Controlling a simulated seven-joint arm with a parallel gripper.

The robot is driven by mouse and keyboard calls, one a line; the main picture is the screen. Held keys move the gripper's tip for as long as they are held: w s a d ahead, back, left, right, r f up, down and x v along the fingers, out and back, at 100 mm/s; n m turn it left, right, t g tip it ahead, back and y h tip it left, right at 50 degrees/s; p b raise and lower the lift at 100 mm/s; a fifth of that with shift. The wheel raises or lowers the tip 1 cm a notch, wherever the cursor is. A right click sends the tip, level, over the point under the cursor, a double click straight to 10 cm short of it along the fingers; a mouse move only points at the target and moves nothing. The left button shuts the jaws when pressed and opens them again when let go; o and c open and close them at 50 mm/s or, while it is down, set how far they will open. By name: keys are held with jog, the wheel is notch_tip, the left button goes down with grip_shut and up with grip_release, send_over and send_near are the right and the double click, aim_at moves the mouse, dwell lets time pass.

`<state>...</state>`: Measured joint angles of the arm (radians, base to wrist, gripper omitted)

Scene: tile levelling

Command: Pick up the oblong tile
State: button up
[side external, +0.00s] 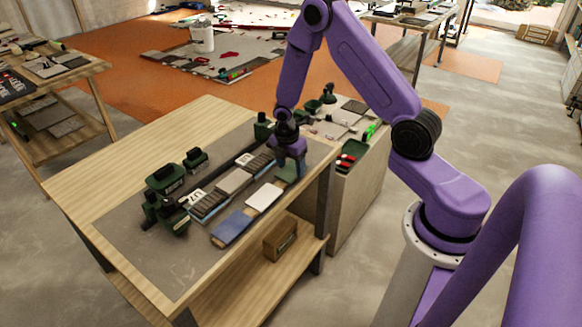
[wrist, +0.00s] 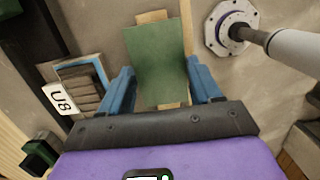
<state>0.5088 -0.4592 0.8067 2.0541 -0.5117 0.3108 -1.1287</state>
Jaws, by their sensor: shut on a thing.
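The green oblong tile (wrist: 158,62) is between the two blue fingers of my gripper (wrist: 161,90) in the wrist view. The fingers are shut on its two long sides. Pale wood shows past both ends of the tile. In the side external view my gripper (side external: 289,152) is over the right end of the work table, with the green tile (side external: 290,171) partly hidden below it. I cannot tell whether the tile is touching what lies under it.
A white tile (side external: 264,197) and a blue tile (side external: 232,227) lie in line with it on the grey mat (side external: 150,262). Grey tiles (side external: 235,180) and dark green tools (side external: 165,183) stand behind.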

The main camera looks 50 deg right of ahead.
jog(key=shift+r, duration=0.45)
jog(key=s+a+r, duration=0.3)
jog(key=s+r, duration=0.8)
jog(key=s, duration=0.2)
jog(key=shift+s+a+r, duration=0.15)
jog(key=shift+s+r, duration=0.05)
jog(key=w+a+f+m+y, duration=0.2)
jog(key=w+a+m, duration=0.9)
jog(key=m, duration=0.7)
jog(key=w+a+f+m+y, duration=0.1)
jog(key=w+a+m+y, duration=0.1)
jog(key=w+a+m, duration=1.05)
jog(key=shift+w+d+f+m, duration=0.15)
jog(key=shift+d+f+m, duration=0.45)
jog(key=shift+f+m, duration=0.5)
jog(key=shift+w+d+f+m, duration=0.15)
jog(key=shift+d+f+m, duration=0.5)
jog(key=shift+f, duration=0.85)
jog(key=shift+w+d+f+m, duration=0.15)
jog(key=shift+d+f+m, duration=0.35)
jog(key=shift+f+m, duration=0.65)
